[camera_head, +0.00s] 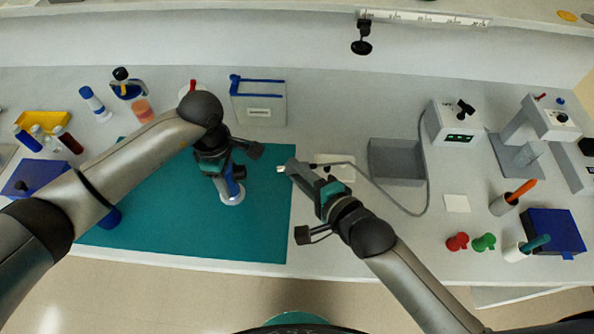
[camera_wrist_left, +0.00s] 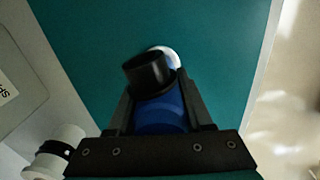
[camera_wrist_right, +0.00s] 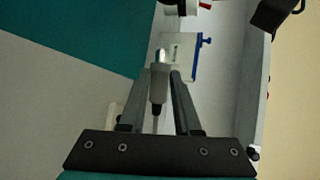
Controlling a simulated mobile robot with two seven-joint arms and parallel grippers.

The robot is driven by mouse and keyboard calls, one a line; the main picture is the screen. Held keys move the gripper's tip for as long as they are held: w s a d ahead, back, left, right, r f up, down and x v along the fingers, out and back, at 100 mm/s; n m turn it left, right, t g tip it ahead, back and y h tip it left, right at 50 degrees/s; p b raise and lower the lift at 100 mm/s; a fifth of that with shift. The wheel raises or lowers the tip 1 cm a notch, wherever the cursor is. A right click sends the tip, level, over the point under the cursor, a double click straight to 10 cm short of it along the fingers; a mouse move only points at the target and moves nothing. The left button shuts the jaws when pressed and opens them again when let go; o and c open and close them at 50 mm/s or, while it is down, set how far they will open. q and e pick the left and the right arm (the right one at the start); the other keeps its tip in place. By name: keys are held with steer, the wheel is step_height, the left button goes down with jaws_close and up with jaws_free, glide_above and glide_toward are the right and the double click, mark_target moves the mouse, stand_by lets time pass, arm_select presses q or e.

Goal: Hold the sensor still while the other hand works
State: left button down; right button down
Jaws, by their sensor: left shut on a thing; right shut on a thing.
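The sensor has a blue body (camera_head: 231,187) and stands over a white round part (camera_head: 232,197) on the teal mat. My left gripper (camera_head: 229,178) is shut around the blue body. The left wrist view shows the blue body (camera_wrist_left: 160,116) between the fingers, with a black cap (camera_wrist_left: 148,73) on it. My right gripper (camera_head: 290,167) is shut on a pale cable connector (camera_wrist_right: 159,80) with a shiny tip. The connector's tip (camera_head: 281,169) points left toward the sensor, apart from it. Whether the sensor touches the mat is hard to tell.
A grey cable (camera_head: 395,205) loops to a white meter box (camera_head: 452,122) at right. A grey open bin (camera_head: 396,162) stands inside the loop. A white box with blue trim (camera_head: 259,108) stands behind. The teal mat (camera_head: 170,225) is mostly clear.

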step_height(320, 180, up, 7)
stand_by(0.8)
arm_select(q)
jaws_free()
stand_by(0.4)
stand_by(0.3)
step_height(320, 180, up, 12)
stand_by(0.7)
steer(key=shift+s, duration=0.15)
arm_select(e)
steer(key=shift+s, duration=0.15)
